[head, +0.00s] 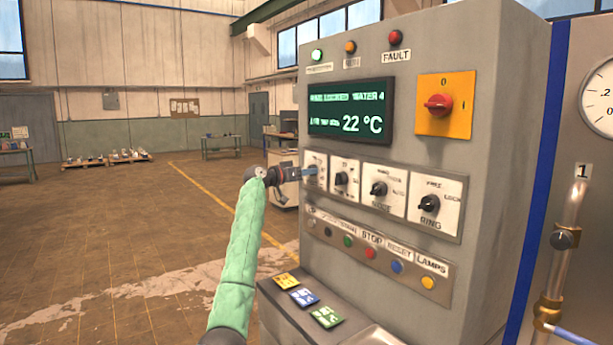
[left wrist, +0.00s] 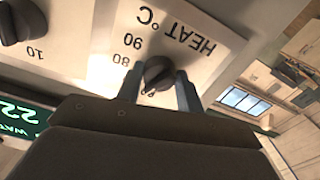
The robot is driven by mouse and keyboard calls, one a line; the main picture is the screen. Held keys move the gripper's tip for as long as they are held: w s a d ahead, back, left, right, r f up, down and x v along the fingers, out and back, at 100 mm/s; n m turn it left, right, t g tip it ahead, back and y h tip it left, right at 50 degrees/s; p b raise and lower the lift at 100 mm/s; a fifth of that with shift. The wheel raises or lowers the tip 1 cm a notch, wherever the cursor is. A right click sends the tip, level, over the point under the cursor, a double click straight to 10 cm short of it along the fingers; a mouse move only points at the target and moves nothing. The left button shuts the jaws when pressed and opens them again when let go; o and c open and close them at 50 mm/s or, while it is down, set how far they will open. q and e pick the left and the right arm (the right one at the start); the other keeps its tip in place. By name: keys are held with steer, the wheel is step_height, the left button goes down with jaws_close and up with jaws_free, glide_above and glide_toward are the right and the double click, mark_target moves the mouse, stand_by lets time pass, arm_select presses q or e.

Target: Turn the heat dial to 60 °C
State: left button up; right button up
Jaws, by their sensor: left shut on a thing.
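The heat dial (left wrist: 157,72) is a dark round knob on a white plate marked HEAT °C, with 80 and 90 readable in the left wrist view. My left gripper (left wrist: 160,88) is shut on it, one finger on each side. In the head view my left gripper (head: 308,172) reaches the leftmost dial plate (head: 316,160) and hides most of the dial. Which number the dial points to cannot be told. The green display (head: 350,110) reads 22 °C. My right gripper is not in view.
Three more black dials stand to the right, the nearest being (head: 341,178). Below is a row of coloured buttons (head: 370,253). A red switch on a yellow plate (head: 439,104) sits above. A ledge with coloured cards (head: 305,297) juts out below the panel. Open floor lies left.

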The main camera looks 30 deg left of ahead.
arm_select(q)
steer(key=n, duration=0.5)
steer(key=shift+n+b, duration=0.3)
steer(key=shift+b, duration=0.05)
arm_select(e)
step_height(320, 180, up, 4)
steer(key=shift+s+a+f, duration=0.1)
arm_select(q)
steer(key=o, duration=0.9)
steer(key=shift+o, duration=0.4)
steer(key=shift+s, duration=0.1)
